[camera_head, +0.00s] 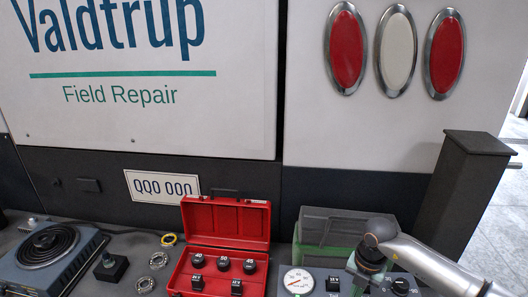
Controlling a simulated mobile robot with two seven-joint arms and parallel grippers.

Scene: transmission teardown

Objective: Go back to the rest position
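An arm comes in from the right edge, a silver link with a dark rounded joint, and bends down over a gauge panel (318,284). The dark wrist end of my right gripper (364,280) points down in front of that panel. Its fingers are too small and dark to tell open from shut, and I cannot tell whether it touches anything. My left gripper is not in view.
An open red case (227,243) holds several black labelled pieces. A hot plate (50,247), metal rings (158,260) and a yellow ring (168,239) lie left of it. A green-grey box (342,227) stands behind the panel. A dark post (465,185) rises at right.

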